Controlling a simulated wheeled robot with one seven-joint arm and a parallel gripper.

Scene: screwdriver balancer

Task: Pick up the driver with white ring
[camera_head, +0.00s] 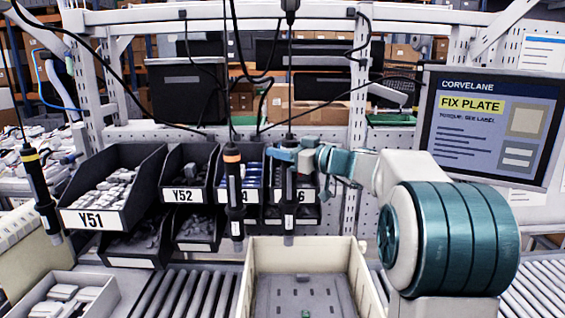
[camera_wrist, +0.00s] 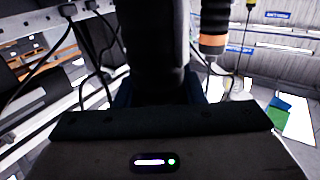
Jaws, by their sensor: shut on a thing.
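Three dark drivers hang on cables in the head view. The rightmost driver (camera_head: 289,190) hangs upright, and my gripper (camera_head: 284,157) is shut on its upper part. My fingers cover the place where its ring sits, so I cannot make out the ring colour. In the wrist view this driver (camera_wrist: 155,45) stands as a broad black shaft between my fingers. A driver with an orange ring (camera_head: 232,158) hangs just left of my gripper, apart from it, and also shows in the wrist view (camera_wrist: 213,40). A driver with a yellow ring (camera_head: 38,185) hangs at the far left.
Black bins of parts (camera_head: 112,190) stand behind the drivers. An open beige crate (camera_head: 245,285) sits below on the roller conveyor (camera_head: 180,292). A grey tray (camera_head: 108,292) is at the lower left. A screen (camera_head: 490,125) reads FIX PLATE at right. Cables hang overhead.

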